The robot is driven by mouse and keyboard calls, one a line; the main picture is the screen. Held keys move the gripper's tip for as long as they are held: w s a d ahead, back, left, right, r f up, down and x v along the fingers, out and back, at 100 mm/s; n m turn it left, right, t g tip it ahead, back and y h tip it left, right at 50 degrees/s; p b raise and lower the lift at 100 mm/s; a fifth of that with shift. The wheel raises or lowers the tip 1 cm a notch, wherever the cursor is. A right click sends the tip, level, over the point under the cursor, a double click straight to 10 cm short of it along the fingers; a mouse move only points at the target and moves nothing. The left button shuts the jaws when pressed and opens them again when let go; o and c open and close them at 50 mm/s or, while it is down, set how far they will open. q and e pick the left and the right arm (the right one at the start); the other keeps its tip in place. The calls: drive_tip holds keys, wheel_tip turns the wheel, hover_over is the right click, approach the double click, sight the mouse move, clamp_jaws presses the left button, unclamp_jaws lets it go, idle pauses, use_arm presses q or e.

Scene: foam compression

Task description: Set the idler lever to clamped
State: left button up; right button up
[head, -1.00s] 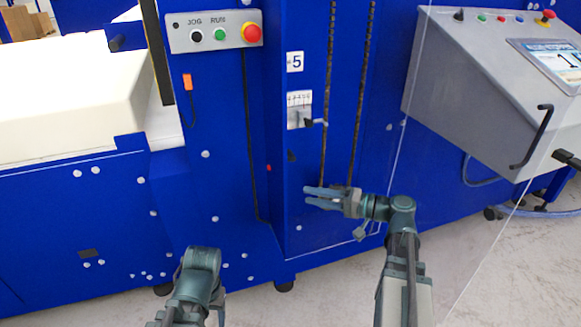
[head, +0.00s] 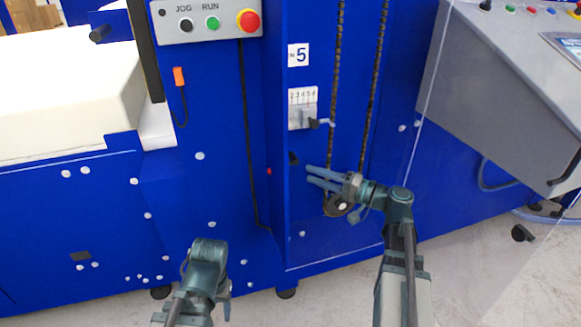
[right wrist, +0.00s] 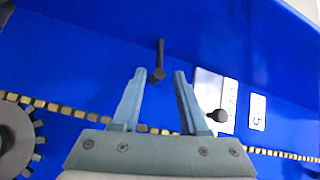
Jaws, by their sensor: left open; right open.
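A small black lever (head: 293,158) sticks out of the blue machine side wall, left of my right gripper's tips in the head view. In the right wrist view the black lever (right wrist: 160,58), with a rounded end, shows just beyond and between the fingertips, apparently untouched. My right gripper (head: 308,176) is open and empty, pointing left in front of the blue panel; its two fingers also show in the right wrist view (right wrist: 160,75). My left gripper (head: 223,303) is low at the left, mostly hidden by its own wrist, with nothing seen in it.
A numbered scale plate (head: 303,97) with a dark-knobbed handle (head: 319,123) sits above my right gripper. A toothed wheel (head: 336,207) and chain run (head: 335,70) lie close behind it. A clear panel edge (head: 427,100) and grey console (head: 500,90) stand to the right.

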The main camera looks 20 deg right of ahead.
drive_tip(key=x, duration=0.8)
drive_tip(key=shift+c, duration=0.2)
clamp_jaws()
idle(1.1)
